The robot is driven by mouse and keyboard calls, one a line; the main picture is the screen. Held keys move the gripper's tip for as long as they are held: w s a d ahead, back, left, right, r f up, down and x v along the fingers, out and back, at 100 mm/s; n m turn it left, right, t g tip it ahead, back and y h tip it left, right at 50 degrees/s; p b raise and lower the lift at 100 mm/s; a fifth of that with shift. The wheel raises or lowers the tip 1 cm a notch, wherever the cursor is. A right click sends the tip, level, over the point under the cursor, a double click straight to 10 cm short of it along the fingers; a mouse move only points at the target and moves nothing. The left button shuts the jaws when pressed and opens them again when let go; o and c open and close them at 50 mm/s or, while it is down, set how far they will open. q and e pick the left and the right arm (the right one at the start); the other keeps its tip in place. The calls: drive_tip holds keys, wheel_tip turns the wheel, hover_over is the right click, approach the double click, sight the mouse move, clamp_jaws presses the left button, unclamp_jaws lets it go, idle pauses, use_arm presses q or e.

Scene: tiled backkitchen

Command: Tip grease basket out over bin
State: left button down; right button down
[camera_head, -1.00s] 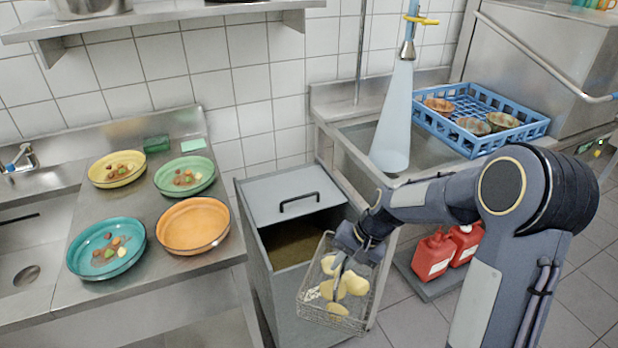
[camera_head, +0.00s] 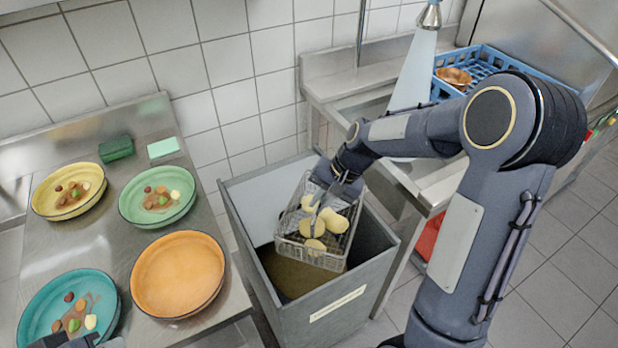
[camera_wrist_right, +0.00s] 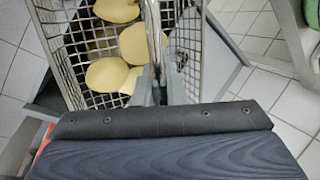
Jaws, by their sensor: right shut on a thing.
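The wire grease basket (camera_head: 338,262) holds several pale yellow food pieces (camera_head: 313,227). My right gripper (camera_head: 330,192) is shut on it at its upper rim or handle. The basket hangs over the opening of the grey bin (camera_head: 325,310) and looks slightly tilted, with the pieces still inside. The right wrist view also shows the basket mesh (camera_wrist_right: 55,30) and the pieces (camera_wrist_right: 107,75) close up. Brown contents (camera_head: 285,272) show deep in the bin. A small dark part of my left gripper (camera_head: 80,341) shows at the bottom left; its jaws are not clear.
A steel counter (camera_head: 130,235) on the left bears an orange bowl (camera_head: 178,272) and food-soiled yellow (camera_head: 68,188), green (camera_head: 157,196) and teal (camera_head: 55,300) dishes. A sink (camera_head: 372,105) and blue rack (camera_head: 478,62) stand behind my right arm. A red container (camera_head: 430,238) is partly hidden.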

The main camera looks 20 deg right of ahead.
sight(317, 228)
use_arm(q)
drive_tip(key=shift+w, duration=0.25)
use_arm(e)
drive_tip(key=shift+w, duration=0.25)
use_arm(q)
drive_tip(key=shift+s, duration=0.1)
use_arm(e)
drive_tip(key=shift+s+r, duration=0.1)
